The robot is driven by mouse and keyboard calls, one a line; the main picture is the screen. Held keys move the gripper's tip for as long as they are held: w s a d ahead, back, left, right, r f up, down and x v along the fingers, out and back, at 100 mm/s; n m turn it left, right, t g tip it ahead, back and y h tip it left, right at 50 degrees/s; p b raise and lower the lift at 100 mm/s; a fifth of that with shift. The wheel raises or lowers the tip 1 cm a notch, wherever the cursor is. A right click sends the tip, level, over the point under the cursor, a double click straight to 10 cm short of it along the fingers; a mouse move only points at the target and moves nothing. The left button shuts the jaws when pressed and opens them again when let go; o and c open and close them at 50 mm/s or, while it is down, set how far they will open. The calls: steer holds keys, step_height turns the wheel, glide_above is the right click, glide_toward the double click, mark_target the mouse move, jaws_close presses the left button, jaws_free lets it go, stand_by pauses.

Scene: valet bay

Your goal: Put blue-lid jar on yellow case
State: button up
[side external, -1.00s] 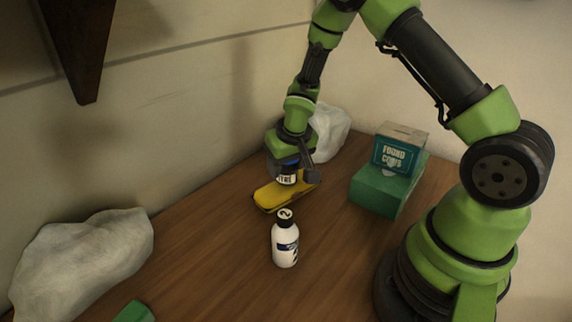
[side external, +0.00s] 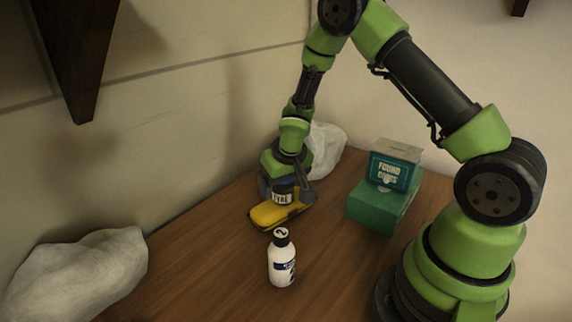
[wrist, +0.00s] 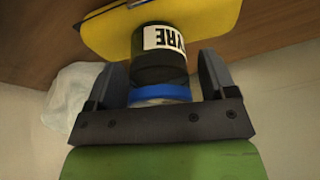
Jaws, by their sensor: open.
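The blue-lid jar (wrist: 160,62) is dark, with a blue lid and a white label. It stands upright on the yellow case (wrist: 95,28) in the wrist view. In the side view, the jar (side external: 283,197) shows on the yellow case (side external: 265,217), near the case's middle, with its lid hidden by my gripper. My gripper (wrist: 164,78) is open around the jar's upper part, one finger on each side, with a visible gap at both. In the side view, my gripper (side external: 285,187) is directly over the case.
A white bottle (side external: 281,263) with a black cap stands just in front of the case. A teal box (side external: 394,170) sits on a green box (side external: 378,208) to the right. Pale crumpled bags (side external: 325,148) (side external: 75,272) lie behind and at far left. Bare wood lies left of the bottle.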

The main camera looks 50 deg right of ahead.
steer(key=s+a+r+t, duration=0.1)
steer(key=s+a+r, duration=0.3)
steer(key=r, duration=0.6)
steer(key=s+a+r+t, duration=0.1)
steer(key=s+r, duration=0.4)
steer(key=r, duration=0.6)
steer(key=s+a+r+t+y, duration=0.1)
steer(key=s+a+r, duration=0.1)
steer(key=s, duration=0.3)
steer(key=s+a+r+t+y, duration=0.1)
steer(key=s+a+r+y, duration=0.1)
steer(key=s, duration=0.4)
steer(key=shift+a+n, duration=0.3)
steer(key=shift+a, duration=0.45)
